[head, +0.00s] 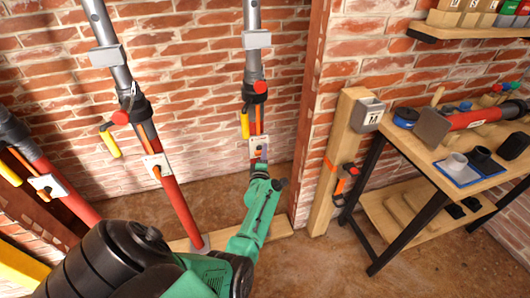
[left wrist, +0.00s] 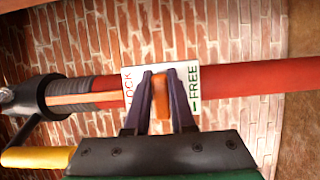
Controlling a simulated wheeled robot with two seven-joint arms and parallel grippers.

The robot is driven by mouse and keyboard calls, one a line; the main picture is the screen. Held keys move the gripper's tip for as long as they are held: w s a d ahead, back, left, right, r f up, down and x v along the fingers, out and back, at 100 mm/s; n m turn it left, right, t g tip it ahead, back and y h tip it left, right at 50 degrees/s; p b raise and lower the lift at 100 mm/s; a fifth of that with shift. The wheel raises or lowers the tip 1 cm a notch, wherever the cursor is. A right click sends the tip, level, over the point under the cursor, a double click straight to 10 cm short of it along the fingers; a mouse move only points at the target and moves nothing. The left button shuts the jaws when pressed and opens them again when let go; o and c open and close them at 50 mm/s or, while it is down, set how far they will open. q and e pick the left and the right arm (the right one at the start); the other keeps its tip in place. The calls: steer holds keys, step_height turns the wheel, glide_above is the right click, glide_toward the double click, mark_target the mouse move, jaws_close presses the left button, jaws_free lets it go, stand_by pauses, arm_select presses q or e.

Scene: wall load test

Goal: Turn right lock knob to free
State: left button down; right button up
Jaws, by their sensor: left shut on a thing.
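The right prop is a steel and red post (head: 252,60) with a white LOCK/FREE plate (head: 254,142); the plate also shows in the left wrist view (left wrist: 182,76). Its orange lock knob (left wrist: 161,98) stands crosswise to the post in that view, between the two words. My left gripper (head: 260,168) is at this plate, its two dark fingers (left wrist: 160,95) shut on the knob from both sides. The knob's far end and exact pointing are partly hidden. My right gripper is not in view.
Two more red props (head: 172,195) with similar plates stand to the left. A yellow handle (head: 245,122) and red knob (head: 260,87) sit above the right plate. A wooden post (head: 335,160) and a workbench (head: 455,185) with tools stand at right.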

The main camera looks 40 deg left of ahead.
arm_select(q)
steer(key=c, duration=0.8)
jaws_free()
steer(key=shift+s+a+f, duration=0.1)
steer(key=shift+o, duration=0.2)
steer(key=shift+s+d+p, duration=0.2)
steer(key=shift+p, duration=0.1)
steer(key=p+v, duration=0.6)
steer(key=v, duration=0.8)
steer(key=shift+a, duration=0.1)
